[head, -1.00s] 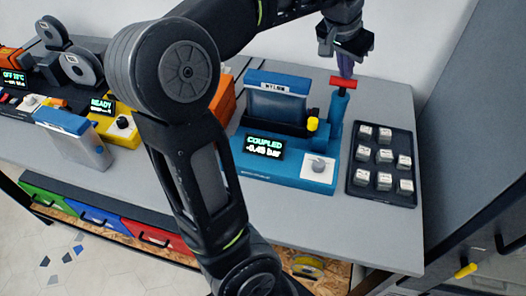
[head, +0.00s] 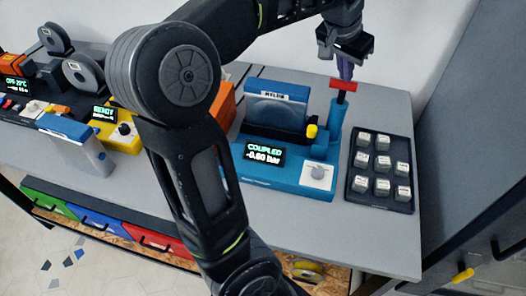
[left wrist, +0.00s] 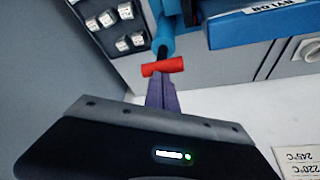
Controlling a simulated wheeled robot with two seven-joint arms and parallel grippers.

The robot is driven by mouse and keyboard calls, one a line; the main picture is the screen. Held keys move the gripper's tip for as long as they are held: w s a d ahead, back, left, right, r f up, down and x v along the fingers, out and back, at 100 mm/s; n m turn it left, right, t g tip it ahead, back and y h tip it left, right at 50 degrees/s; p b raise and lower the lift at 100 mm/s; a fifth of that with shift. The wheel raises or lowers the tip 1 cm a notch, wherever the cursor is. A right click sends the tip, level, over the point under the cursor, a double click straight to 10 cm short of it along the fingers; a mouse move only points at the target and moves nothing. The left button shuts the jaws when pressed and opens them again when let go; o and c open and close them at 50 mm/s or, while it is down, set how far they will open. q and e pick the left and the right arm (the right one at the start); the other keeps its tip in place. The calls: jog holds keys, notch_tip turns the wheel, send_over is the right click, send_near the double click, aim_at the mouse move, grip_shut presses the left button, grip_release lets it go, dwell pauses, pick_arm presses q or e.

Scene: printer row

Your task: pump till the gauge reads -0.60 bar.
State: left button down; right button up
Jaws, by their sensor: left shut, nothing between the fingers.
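The blue vacuum station (head: 285,187) stands on the bench, its display (head: 264,154) showing COUPLED and what looks like -0.60 bar in small, blurred digits. Its pump (head: 334,122) is an upright blue cylinder with a red T-handle (head: 342,84). A short dark rod shows between handle and cylinder. My left gripper (head: 346,72) is shut and empty, with purple fingers pointing down at the handle. In the left wrist view the fingertips (left wrist: 163,78) meet the edge of the red handle (left wrist: 163,66); I cannot tell if they touch. My right gripper is out of view.
A black tray (head: 360,202) of several pale blocks lies right of the pump. A yellow knob (head: 312,131) sits on the station close to the cylinder. A yellow station (head: 122,140) stands to the left. The front of the bench is clear.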

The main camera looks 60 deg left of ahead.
pick_arm(q)
notch_tip(320, 180, up, 6)
jog(key=p, duration=0.4)
jog(key=shift+f, duration=0.1)
dwell(0.8)
